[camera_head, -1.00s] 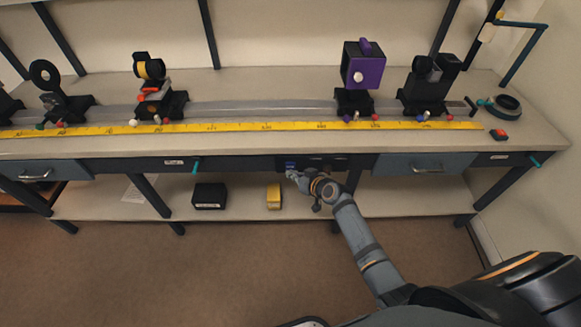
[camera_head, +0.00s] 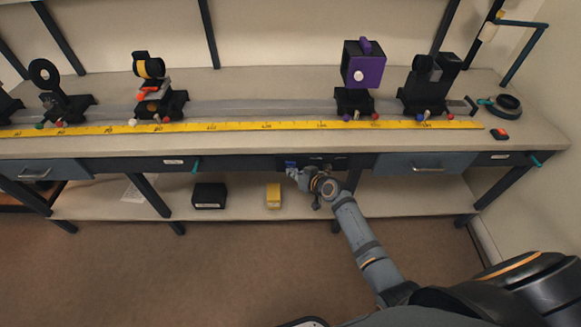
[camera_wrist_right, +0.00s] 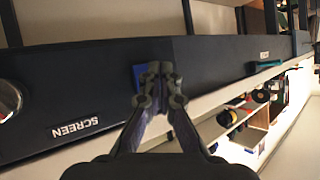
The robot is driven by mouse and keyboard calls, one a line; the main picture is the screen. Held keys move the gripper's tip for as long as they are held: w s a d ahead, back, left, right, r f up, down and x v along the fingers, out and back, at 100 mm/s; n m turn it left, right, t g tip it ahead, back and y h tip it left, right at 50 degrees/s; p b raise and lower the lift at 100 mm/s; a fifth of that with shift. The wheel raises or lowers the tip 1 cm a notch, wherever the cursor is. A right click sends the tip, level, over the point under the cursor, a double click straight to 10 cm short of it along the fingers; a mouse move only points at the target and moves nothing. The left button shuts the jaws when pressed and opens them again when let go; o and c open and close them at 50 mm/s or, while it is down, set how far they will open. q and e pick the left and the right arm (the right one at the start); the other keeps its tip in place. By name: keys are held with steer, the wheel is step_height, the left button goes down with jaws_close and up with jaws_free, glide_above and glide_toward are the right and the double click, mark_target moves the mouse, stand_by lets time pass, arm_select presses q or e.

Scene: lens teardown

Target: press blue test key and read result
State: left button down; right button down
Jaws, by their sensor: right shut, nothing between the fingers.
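The blue test key (camera_head: 290,164) is on the dark panel (camera_head: 327,163) in the bench's front edge, just above my right gripper (camera_head: 293,173). In the right wrist view the blue key (camera_wrist_right: 138,76) shows partly behind the closed fingertips of my right gripper (camera_wrist_right: 160,73). The fingers are together with nothing between them. They overlap the key's right part in that view, and I cannot tell whether they touch it. No readable result shows on the panel. My left gripper is not in view.
The word SCREEN (camera_wrist_right: 75,128) is on the panel in the wrist view, near a round metal knob (camera_wrist_right: 8,99). A yellow ruler (camera_head: 220,127) and several optical mounts stand on the bench. A yellow box (camera_head: 273,196) and a black box (camera_head: 209,196) sit on the lower shelf.

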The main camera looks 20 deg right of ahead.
steer(key=shift+w+d+b, duration=0.2)
steer(key=shift+w+b, duration=0.1)
steer(key=shift+w, duration=0.2)
stand_by(0.6)
stand_by(0.3)
steer(key=shift+s+a+p, duration=0.25)
steer(key=shift+s+p, duration=0.15)
steer(key=shift+s, duration=0.4)
steer(key=s+p, duration=0.1)
steer(key=s, duration=0.1)
steer(key=s+a, duration=0.1)
steer(key=s, duration=0.1)
steer(key=shift+s+a+p, duration=0.2)
steer(key=shift+s+p, duration=0.15)
steer(key=shift+s, duration=0.05)
stand_by(0.4)
